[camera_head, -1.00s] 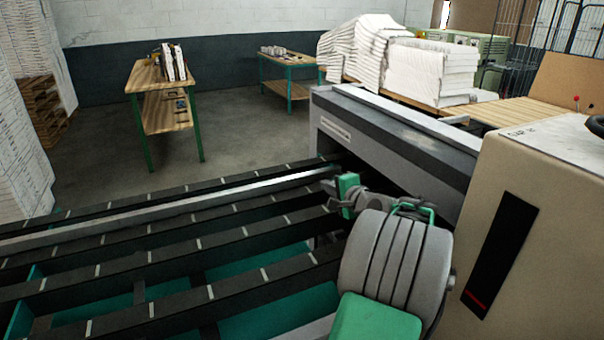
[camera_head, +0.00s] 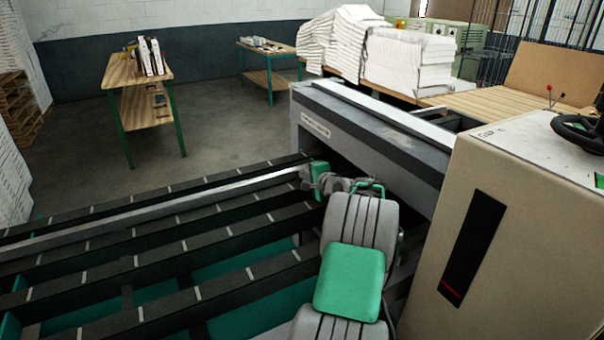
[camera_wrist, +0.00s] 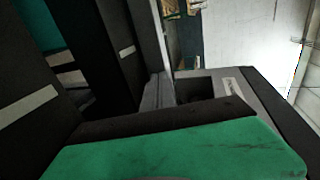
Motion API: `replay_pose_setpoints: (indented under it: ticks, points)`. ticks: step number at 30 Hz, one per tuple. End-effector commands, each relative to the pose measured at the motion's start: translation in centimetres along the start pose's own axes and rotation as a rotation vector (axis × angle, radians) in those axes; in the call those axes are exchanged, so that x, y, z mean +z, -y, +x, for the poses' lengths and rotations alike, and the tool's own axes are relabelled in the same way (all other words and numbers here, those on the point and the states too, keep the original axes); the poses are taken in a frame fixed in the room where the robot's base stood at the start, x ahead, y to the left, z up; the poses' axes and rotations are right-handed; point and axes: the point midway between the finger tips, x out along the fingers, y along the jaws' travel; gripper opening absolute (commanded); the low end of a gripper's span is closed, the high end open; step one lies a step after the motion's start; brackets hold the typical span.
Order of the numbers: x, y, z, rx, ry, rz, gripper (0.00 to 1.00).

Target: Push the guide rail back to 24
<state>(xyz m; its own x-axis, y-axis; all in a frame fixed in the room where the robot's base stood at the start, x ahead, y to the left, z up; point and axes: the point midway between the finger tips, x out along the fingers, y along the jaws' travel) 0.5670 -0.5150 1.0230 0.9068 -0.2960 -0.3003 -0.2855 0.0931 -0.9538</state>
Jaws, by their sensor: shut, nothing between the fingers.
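My gripper (camera_head: 306,179) is shut and empty, low over the slats at that right end. Its fingertips are small and partly hidden by my green and grey wrist, so I cannot tell whether they touch the rail. In the wrist view, a pale upright bar, which looks like the rail (camera_wrist: 162,30), stands beyond the dark slats. The number 24 cannot be read on any scale.
Dark slats (camera_head: 120,265) with white marks fill the front left. The grey machine beam (camera_head: 370,135) and beige cabinet (camera_head: 500,220) close in the right side. Paper stacks (camera_head: 410,62) stand behind. Open floor (camera_head: 220,120) lies beyond the slats, with two wooden tables.

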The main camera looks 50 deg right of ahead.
Motion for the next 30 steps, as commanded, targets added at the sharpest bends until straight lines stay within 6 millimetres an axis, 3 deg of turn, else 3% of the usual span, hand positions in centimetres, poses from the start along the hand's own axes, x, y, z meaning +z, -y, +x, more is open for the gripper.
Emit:
replay_pose_setpoints:
  ticks: [11,21,30]
  points:
    - [0.1,0.1,0.5,0.000,0.001,-0.001,0.00]
    - [0.2,1.3,4.6,0.000,0.002,-0.001,0.00]
    - [0.1,1.4,4.7,0.000,0.001,0.000,0.00]
